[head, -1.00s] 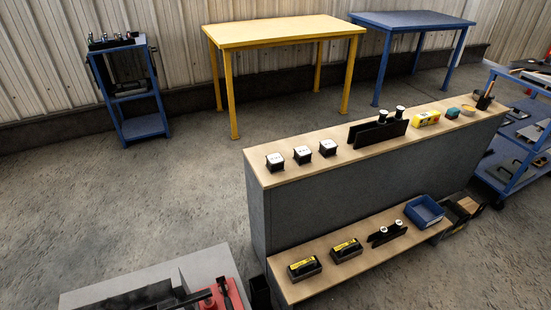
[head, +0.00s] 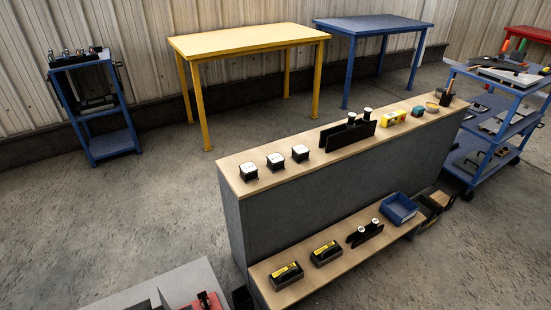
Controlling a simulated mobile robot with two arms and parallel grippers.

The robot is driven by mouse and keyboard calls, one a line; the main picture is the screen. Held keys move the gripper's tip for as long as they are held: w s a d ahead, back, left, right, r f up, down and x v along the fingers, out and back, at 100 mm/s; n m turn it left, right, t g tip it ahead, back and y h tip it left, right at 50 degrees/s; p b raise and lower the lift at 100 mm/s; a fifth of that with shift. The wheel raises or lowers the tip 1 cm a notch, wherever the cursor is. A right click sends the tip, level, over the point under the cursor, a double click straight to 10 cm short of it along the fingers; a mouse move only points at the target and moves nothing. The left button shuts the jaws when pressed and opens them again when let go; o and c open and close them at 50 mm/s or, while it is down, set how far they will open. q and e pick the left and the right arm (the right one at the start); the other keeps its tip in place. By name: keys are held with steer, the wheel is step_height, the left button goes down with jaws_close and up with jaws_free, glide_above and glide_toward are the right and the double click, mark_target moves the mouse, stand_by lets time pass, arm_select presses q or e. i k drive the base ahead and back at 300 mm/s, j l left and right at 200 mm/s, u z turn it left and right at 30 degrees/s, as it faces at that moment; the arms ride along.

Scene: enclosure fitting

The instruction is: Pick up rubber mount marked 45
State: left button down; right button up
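Round white-topped pieces that look like rubber mounts stand in two black holders, and their markings are too small to read. Two of them, a left one (head: 351,118) and a right one (head: 367,112), sit in the black holder (head: 340,138) on the upper wooden shelf. Two more, a left one (head: 362,231) and a right one (head: 375,222), sit in a smaller black holder (head: 368,238) on the lower shelf. I cannot tell which is marked 45. Neither of my grippers is in view.
The upper shelf (head: 238,172) also bears several white-topped black blocks (head: 275,160) and a yellow box (head: 393,117). The lower shelf (head: 305,287) bears black-and-yellow units (head: 325,253) and a blue bin (head: 399,207). A blue cart (head: 500,150) stands right.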

mark_target(300, 153)
steer(key=i+l+u, duration=0.15)
steer(key=i+l, duration=0.15)
steer(key=i+l+u, duration=0.15)
steer(key=l, duration=0.25)
steer(key=i+l+u, duration=0.15)
steer(key=i+l, duration=0.2)
steer(key=i+l+u, duration=0.15)
steer(key=l, duration=0.35)
steer(key=i, duration=0.05)
